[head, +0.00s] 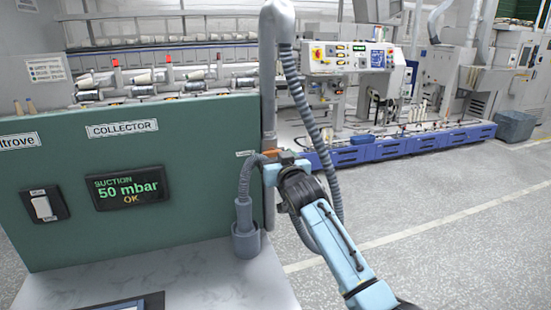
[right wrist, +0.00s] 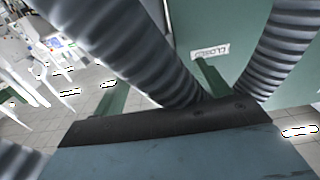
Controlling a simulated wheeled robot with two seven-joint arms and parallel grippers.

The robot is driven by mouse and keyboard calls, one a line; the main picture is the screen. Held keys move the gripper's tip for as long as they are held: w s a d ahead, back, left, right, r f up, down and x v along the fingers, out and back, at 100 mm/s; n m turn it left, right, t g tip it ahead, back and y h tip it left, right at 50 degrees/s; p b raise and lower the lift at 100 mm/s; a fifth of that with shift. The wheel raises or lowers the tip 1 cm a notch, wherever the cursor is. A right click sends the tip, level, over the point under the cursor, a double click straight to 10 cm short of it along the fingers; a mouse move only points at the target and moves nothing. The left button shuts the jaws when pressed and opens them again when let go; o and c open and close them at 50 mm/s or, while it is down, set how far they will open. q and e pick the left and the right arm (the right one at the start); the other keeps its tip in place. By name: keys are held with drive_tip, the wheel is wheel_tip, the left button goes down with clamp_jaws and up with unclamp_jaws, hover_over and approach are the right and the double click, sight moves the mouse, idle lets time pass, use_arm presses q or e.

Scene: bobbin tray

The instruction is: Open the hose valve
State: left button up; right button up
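The hose valve sits on the grey vertical pipe (head: 268,75) at the right edge of the green collector panel (head: 160,130). A small orange part, apparently its handle (head: 270,151), shows just above my right gripper (head: 272,163). The gripper hides most of the valve. A short grey hose (head: 245,180) curves down to a nozzle (head: 244,240). My left gripper is out of view.
A small white label (right wrist: 210,52) is on the green panel by the valve. The panel display (head: 128,190) reads "SUCTION 50 mbar OK". A rocker switch (head: 44,207) is at left. A long ribbed hose (head: 312,125) hangs close behind my right arm. Open floor lies to the right.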

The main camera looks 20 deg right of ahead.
drive_tip(key=c, duration=0.9)
drive_tip(key=shift+n+p, duration=0.9)
drive_tip(key=shift+n, duration=0.4)
drive_tip(key=n+p, duration=0.1)
drive_tip(key=n, duration=0.1)
drive_tip(key=shift+n, duration=0.3)
drive_tip(key=n+p, duration=0.1)
drive_tip(key=n, duration=0.1)
drive_tip(key=shift+n, duration=0.4)
drive_tip(key=n+p, duration=0.1)
drive_tip(key=n, duration=0.2)
drive_tip(key=shift+n, duration=0.3)
drive_tip(key=n+p, duration=0.2)
drive_tip(key=n, duration=0.4)
drive_tip(key=shift+n, duration=0.3)
